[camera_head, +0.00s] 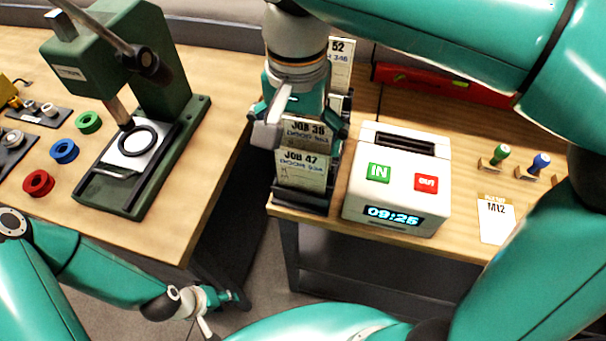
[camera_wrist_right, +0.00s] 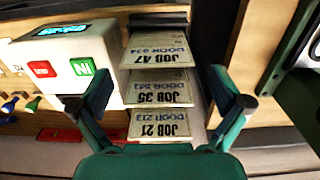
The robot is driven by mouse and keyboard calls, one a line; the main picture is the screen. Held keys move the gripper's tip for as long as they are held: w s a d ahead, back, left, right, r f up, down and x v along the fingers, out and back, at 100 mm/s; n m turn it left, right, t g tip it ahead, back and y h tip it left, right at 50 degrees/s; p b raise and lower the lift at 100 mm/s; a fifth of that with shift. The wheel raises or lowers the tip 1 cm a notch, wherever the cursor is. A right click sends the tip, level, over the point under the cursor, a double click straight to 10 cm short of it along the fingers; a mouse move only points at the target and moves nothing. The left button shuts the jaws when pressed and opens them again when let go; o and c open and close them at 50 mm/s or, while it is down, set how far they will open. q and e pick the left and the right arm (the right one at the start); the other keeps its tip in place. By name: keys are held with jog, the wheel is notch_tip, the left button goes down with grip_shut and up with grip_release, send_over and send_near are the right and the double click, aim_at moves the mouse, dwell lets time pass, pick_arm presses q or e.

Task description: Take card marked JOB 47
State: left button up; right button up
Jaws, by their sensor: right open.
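The card marked JOB 47 (camera_head: 302,168) stands at the front of a black card rack (camera_head: 301,200) on the right-hand bench. It also shows at the top of the right wrist view (camera_wrist_right: 158,50), its text upside down. My right gripper (camera_head: 300,120) is open and empty above the rack, its fingers apart on either side of the cards behind JOB 47. My left gripper (camera_head: 222,308) is low at the bottom, away from the rack, with its fingers spread and nothing between them.
Cards marked JOB 35 (camera_wrist_right: 160,95) and JOB 21 (camera_wrist_right: 160,125) stand behind JOB 47. A white time clock (camera_head: 396,180) with IN and OUT buttons stands close right of the rack. A green press (camera_head: 150,90) stands on the left bench. A gap separates the benches.

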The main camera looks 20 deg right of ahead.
aim_at(302, 152)
jog(key=f, duration=0.5)
jog(key=shift+d, duration=0.2)
jog(key=shift+s, duration=0.1)
jog(key=c, duration=0.8)
